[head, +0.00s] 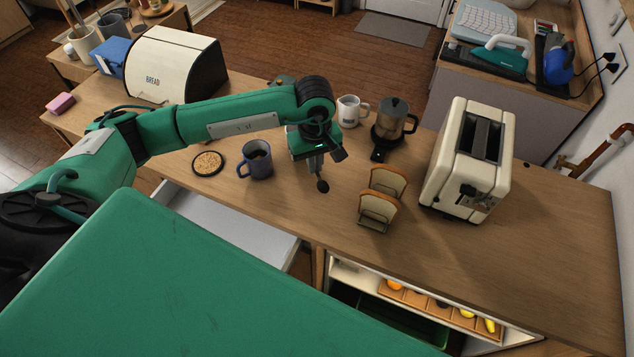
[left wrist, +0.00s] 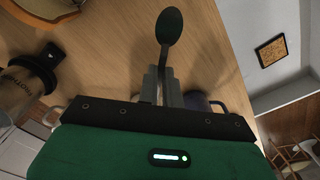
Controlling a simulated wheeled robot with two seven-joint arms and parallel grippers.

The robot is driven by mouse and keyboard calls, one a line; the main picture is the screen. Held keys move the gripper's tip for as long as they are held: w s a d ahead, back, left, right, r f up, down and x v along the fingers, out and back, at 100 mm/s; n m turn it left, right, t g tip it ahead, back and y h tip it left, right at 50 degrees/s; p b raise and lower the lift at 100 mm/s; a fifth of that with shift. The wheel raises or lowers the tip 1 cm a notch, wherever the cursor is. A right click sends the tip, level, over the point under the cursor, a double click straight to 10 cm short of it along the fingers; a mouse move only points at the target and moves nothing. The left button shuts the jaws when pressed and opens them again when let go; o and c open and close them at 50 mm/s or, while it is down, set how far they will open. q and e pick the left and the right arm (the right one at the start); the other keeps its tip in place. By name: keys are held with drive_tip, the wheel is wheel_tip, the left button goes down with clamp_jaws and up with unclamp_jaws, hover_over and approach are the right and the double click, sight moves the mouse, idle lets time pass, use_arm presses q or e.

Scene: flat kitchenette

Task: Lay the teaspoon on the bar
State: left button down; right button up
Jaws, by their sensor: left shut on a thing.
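The teaspoon (head: 322,186) is dark and hangs bowl outward from my left gripper (head: 315,162). The gripper is shut on its handle. In the left wrist view the teaspoon's oval bowl (left wrist: 170,27) sticks out past the closed fingers (left wrist: 161,86). The bar (head: 540,235) is the long wooden counter under it. The spoon is over a bare part of the bar, between the dark blue mug and the toast rack. I cannot tell how much gap is below the bowl. My right gripper is not in view.
A blue mug (head: 257,165) and a round coaster (head: 208,163) stand left of the spoon. A toast rack with bread (head: 378,208) and a cream toaster (head: 466,160) are to the right. A white mug (head: 348,111) and a coffee pot (head: 392,119) stand behind. An open drawer (head: 225,222) is in front.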

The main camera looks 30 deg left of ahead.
sight(315, 196)
use_arm(q)
wheel_tip(315, 196, down, 11)
drive_tip(key=p, duration=0.3)
drive_tip(key=shift+f, duration=0.15)
drive_tip(key=c, duration=1.6)
unclamp_jaws()
drive_tip(key=shift+r, duration=0.2)
